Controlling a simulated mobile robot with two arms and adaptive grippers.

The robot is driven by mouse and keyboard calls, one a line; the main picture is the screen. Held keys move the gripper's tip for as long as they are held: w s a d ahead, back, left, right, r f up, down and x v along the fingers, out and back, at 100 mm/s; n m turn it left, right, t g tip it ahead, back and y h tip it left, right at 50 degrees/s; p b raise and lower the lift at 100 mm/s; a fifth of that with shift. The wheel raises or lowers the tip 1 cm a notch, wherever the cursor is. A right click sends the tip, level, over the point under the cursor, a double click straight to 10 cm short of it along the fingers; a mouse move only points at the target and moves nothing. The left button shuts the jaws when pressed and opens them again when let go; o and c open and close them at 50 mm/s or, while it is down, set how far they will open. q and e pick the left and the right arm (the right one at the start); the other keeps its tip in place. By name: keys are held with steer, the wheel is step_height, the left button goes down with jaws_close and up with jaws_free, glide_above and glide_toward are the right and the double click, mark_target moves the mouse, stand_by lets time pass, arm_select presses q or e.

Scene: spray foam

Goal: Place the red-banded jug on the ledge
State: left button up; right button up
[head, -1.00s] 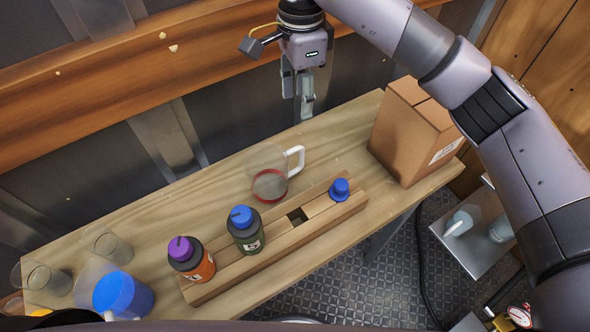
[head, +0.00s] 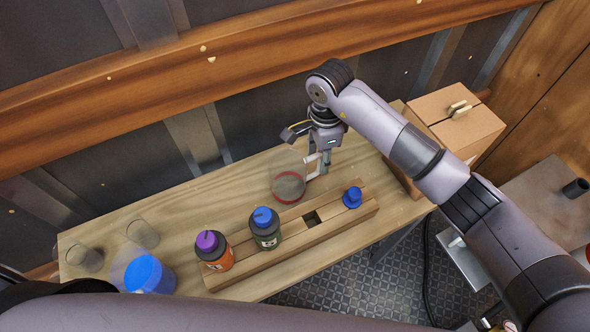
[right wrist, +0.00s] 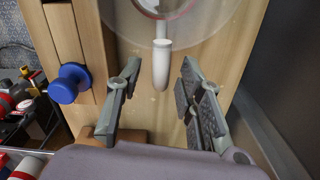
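The red-banded jug (head: 288,187) stands on the wooden workbench, clear-walled with a red band near its base and a white handle. Its handle (right wrist: 161,64) shows in the right wrist view, between and just beyond my right fingertips. My right gripper (head: 322,165) is at the jug's handle side; in the right wrist view (right wrist: 158,88) its fingers are apart, with nothing clamped. The wooden ledge (head: 210,70) runs along the wall behind the bench. My left gripper is not in view.
A wooden rack (head: 290,240) in front of the jug holds an orange bottle (head: 216,257), a dark green bottle (head: 266,235) and a blue-capped item (head: 352,197). A cardboard box (head: 455,125) stands at the right. A blue jug (head: 150,275) and clear beakers (head: 143,235) are at the left.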

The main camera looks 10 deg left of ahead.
steer(key=shift+a+f, duration=0.1)
steer(key=shift+f, duration=0.75)
jaws_close()
